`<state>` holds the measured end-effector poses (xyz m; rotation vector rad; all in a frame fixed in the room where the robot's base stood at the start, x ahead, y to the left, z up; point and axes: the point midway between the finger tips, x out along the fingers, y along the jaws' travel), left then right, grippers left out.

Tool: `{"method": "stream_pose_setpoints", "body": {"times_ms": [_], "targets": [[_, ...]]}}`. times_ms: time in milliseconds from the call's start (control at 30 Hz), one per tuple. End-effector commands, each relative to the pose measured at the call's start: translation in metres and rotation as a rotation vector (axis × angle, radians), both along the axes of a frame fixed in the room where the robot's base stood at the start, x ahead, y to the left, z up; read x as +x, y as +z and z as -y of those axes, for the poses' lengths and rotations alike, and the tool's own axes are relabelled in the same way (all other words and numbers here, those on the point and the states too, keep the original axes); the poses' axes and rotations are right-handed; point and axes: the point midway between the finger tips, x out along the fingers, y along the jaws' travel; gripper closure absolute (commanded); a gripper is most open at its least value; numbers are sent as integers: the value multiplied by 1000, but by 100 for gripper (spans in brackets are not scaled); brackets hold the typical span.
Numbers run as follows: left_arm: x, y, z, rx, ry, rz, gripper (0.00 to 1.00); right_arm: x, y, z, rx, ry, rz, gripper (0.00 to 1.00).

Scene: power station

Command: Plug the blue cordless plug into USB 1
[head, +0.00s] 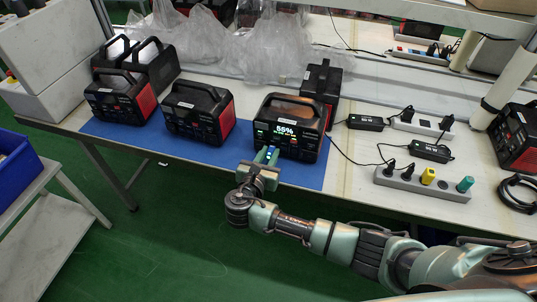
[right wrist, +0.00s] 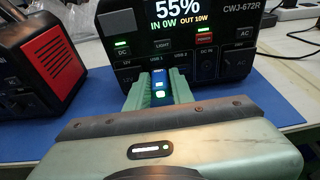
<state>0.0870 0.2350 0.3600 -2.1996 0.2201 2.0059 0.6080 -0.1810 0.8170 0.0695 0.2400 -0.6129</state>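The power station (head: 290,125) with a lit 55% display stands on the blue mat, its front facing me. It fills the top of the right wrist view (right wrist: 235,25), where the display reads IN 0W, OUT 10W. My right gripper (head: 267,155) is at its front face, with its green fingers (right wrist: 159,88) on both sides of the blue plug (right wrist: 158,75). The fingers look closed on the plug, which shows small lights. The plug is in line with the USB 1 label (right wrist: 156,58); the port and plug tip are hidden, so I cannot see how deep it sits. My left gripper is not in view.
Other power stations stand to the left (head: 199,112), behind (head: 321,85) and at the far right (head: 518,138). A grey power strip (head: 420,184) with plugs and black adapters (head: 431,151) lie right. The mat's front edge (head: 225,160) is clear.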

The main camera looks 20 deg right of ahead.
Motion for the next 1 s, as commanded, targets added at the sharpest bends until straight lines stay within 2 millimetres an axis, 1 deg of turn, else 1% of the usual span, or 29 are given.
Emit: {"method": "stream_pose_setpoints", "body": {"times_ms": [767,867,1000], "targets": [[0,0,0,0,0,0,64,1,1,-5,4,12,3,57],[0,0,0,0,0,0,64,-5,2,-9,6,13,3,57],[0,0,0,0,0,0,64,-23,8,-20,8,10,3,57]]}}
